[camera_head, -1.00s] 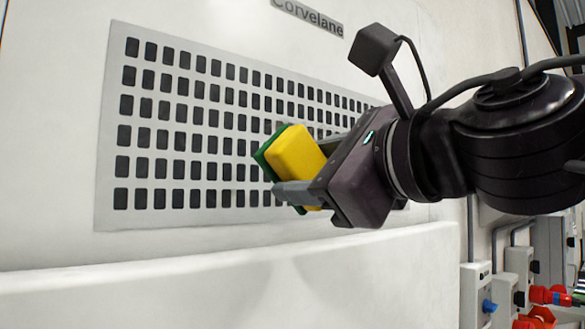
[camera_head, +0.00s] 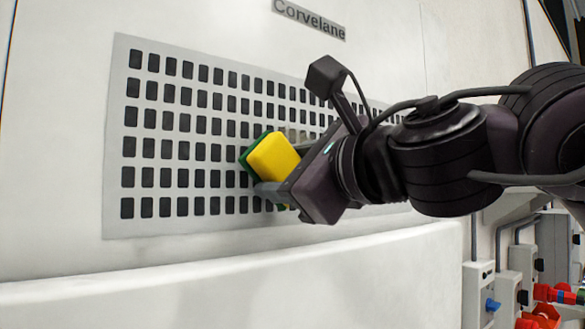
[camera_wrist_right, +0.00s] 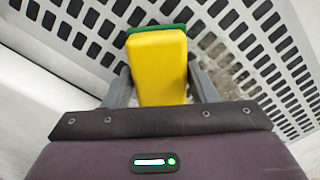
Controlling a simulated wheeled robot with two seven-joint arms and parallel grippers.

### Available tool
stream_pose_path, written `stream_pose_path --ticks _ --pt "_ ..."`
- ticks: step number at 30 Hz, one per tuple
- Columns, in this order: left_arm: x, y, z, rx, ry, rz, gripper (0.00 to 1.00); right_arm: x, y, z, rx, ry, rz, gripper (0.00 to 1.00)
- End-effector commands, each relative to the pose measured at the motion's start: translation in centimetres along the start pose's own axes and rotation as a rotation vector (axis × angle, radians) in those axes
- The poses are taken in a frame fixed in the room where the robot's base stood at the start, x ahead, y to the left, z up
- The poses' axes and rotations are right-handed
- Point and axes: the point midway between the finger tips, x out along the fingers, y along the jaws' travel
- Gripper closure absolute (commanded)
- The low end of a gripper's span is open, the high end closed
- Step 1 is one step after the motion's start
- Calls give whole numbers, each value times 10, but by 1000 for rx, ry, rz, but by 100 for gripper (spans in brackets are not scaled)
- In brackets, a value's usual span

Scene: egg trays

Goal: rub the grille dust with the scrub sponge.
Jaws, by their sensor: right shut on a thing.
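The scrub sponge (camera_head: 273,159) is yellow with a green scrub side. My right gripper (camera_head: 276,169) is shut on it, with the green side turned to the grille. In the right wrist view the sponge (camera_wrist_right: 160,70) stands out between the two fingers of the gripper (camera_wrist_right: 161,86). The grille (camera_head: 118,150) is a pale panel with rows of dark slots. A brownish patch of grille dust (camera_wrist_right: 222,62) shows just right of the sponge in the wrist view. I cannot tell whether the sponge touches the grille. My left gripper is not in view.
The grille sits in a white casing with a "Corvelane" plate (camera_head: 309,18) above it. A white ledge (camera_head: 200,285) juts out below the grille. Grey boxes (camera_head: 478,295) and red connectors (camera_head: 553,293) are at the lower right. The grille's left part is clear.

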Motion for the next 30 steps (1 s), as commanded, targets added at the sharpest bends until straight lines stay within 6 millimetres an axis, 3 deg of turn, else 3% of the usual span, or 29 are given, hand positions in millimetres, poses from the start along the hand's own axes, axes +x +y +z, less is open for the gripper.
stream_pose_path --ticks 30 --pt "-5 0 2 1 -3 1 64 12 0 0 1 0 0 66"
